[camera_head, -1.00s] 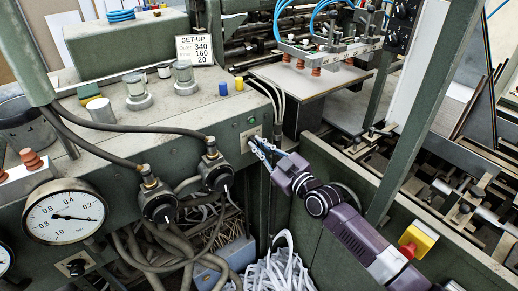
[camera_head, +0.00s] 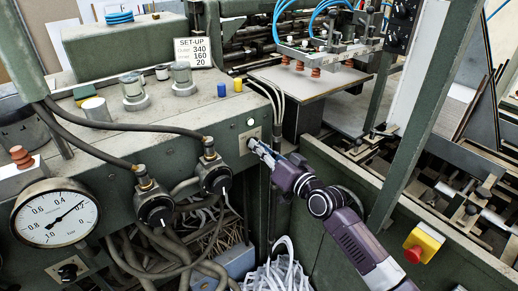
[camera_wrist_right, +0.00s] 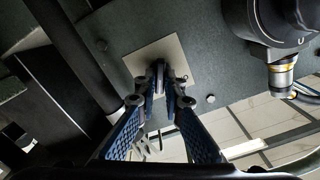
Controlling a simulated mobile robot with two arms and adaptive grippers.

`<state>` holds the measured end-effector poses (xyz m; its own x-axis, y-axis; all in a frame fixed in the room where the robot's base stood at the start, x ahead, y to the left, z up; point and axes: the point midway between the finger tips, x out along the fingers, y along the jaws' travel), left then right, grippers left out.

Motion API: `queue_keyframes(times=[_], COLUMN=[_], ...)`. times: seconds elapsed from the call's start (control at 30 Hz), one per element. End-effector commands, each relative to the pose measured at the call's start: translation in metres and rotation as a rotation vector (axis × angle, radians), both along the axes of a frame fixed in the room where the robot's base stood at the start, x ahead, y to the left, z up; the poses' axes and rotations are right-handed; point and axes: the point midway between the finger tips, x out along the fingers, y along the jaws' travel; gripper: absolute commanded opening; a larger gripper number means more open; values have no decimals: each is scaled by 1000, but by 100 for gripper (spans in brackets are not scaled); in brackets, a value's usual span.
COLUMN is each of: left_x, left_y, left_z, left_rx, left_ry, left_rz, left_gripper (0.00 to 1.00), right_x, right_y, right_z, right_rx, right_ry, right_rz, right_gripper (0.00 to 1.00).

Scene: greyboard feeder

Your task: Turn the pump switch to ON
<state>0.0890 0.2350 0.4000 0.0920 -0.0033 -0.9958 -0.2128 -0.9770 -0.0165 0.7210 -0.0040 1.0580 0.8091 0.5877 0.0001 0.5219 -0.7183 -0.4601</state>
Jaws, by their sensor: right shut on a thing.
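The pump switch (camera_wrist_right: 160,72) is a dark knob on a light square plate (camera_wrist_right: 178,52) on the green machine front. In the right wrist view it sits between my fingertips. My right gripper (camera_wrist_right: 160,80) is shut on the knob. In the head view my right gripper (camera_head: 256,146) reaches the switch plate (camera_head: 243,141) from the lower right, and its fingers hide the knob. Any ON or OFF marking is too small to read. A round white gauge (camera_head: 55,222) is at the lower left, its needle pointing up and right. My left gripper is not in view.
Two black valve units (camera_head: 213,176) with hoses stick out left of the switch. A yellow box with a red button (camera_head: 422,243) is at the lower right. White strips (camera_head: 280,273) lie below my right arm. A green post (camera_head: 425,110) rises to the right.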

Motion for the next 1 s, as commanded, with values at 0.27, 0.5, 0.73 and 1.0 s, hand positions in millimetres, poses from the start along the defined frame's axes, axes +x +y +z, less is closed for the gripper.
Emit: queue_keyframes(times=[0.27, 0.5, 0.73, 1.0], left_x=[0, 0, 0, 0], left_y=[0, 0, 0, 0], left_z=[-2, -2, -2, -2], left_rx=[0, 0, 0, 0], left_ry=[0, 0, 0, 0], left_rz=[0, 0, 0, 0], left_gripper=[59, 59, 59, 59], right_x=[1, 1, 1, 1], right_y=[0, -1, -1, -1], right_z=[3, 2, 2, 3], right_rx=[160, 235, 263, 267], right_ry=[108, 164, 184, 186], right_rz=[0, 0, 0, 0], right_gripper=[0, 0, 0, 0])
